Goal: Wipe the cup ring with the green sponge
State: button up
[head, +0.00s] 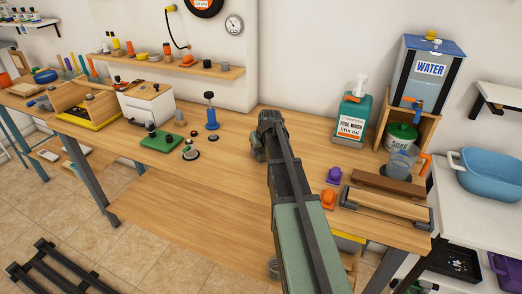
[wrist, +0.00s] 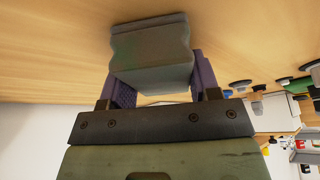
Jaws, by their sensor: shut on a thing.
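My gripper (wrist: 153,68) has its purple fingers closed on the two sides of a grey-green waisted block, which appears to be the green sponge (wrist: 150,45). The sponge's far face is close to a pale wood surface in the wrist view; I cannot tell whether it touches. In the head view my arm reaches over the wooden bench (head: 235,190), and its dark end hides the fingers and most of the sponge. No cup ring can be made out in either view; the bench behind my arm is hidden.
An orange piece (head: 328,198) and a purple piece (head: 334,174) lie right of my arm, beside a roller frame (head: 385,210). A soap bottle (head: 352,118) and water tank (head: 428,70) stand behind. Bench front-left is clear.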

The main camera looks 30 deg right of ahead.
aim_at(246, 164)
jog(key=shift+s+a+f, duration=0.1)
jog(key=shift+s+a, duration=0.75)
jog(key=shift+a, duration=0.25)
jog(key=shift+s+a, duration=0.8)
jog(key=shift+a, duration=0.35)
jog(key=shift+s+a, duration=0.85)
jog(key=shift+a, duration=0.35)
jog(key=shift+s+a, duration=0.8)
jog(key=shift+a, duration=0.35)
jog(key=shift+w+a, duration=0.35)
jog(key=shift+w, duration=0.2)
jog(key=shift+w+a, duration=0.3)
jog(key=shift+w, duration=0.25)
jog(key=shift+w+d, duration=0.4)
jog(key=shift+d, duration=0.2)
jog(key=shift+w+d, duration=0.35)
jog(key=shift+d, duration=0.2)
jog(key=shift+w+d, duration=0.8)
jog(key=shift+d, duration=0.35)
jog(key=shift+w+d, duration=0.8)
jog(key=shift+d, duration=0.3)
jog(key=shift+w+d, duration=0.8)
jog(key=shift+d, duration=0.35)
jog(key=shift+s+a, duration=0.1)
